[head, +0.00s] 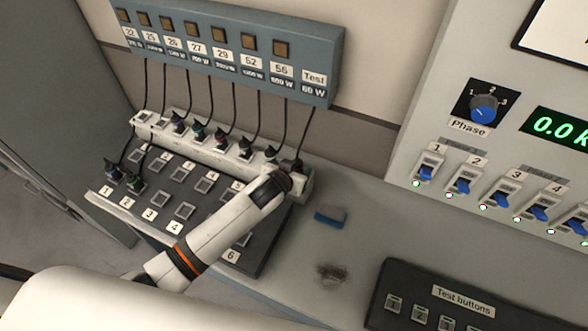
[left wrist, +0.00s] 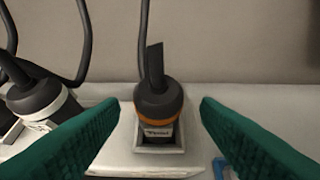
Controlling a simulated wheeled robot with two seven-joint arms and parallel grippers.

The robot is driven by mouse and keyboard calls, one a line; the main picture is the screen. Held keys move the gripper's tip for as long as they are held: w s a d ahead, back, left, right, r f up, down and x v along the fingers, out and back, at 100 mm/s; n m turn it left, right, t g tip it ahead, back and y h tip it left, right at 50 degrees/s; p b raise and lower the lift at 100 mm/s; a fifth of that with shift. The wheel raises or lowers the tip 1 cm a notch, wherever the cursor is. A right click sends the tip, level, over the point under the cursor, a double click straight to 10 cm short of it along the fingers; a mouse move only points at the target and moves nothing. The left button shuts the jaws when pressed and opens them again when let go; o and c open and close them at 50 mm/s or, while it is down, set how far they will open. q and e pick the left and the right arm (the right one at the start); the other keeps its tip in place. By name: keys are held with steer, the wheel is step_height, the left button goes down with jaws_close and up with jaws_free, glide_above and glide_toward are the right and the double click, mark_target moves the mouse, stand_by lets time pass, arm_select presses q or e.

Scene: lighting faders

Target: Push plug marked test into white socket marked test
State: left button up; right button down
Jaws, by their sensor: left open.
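The plug (left wrist: 158,102) is dark with an orange band and a small label too blurred to read. In the left wrist view it stands upright in a square, white-rimmed socket (left wrist: 160,172); how deep it sits I cannot tell. My left gripper (left wrist: 160,108) is open, its green fingers on both sides of the plug with gaps. In the head view the left arm reaches to the right end of the white socket strip (head: 190,147), hiding the socket there. The Test label (head: 314,77) is on the blue-grey box above, with a cable hanging below. My right gripper is not in view.
Another plug (left wrist: 40,100) with a cable stands close left in the wrist view. A dark board of numbered sockets (head: 165,211) lies in front of the strip. A switch panel (head: 430,140) stands further right.

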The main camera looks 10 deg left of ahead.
arm_select(q)
steer(key=b+v, duration=0.1)
steer(key=v, duration=1.1)
steer(key=shift+b, duration=0.3)
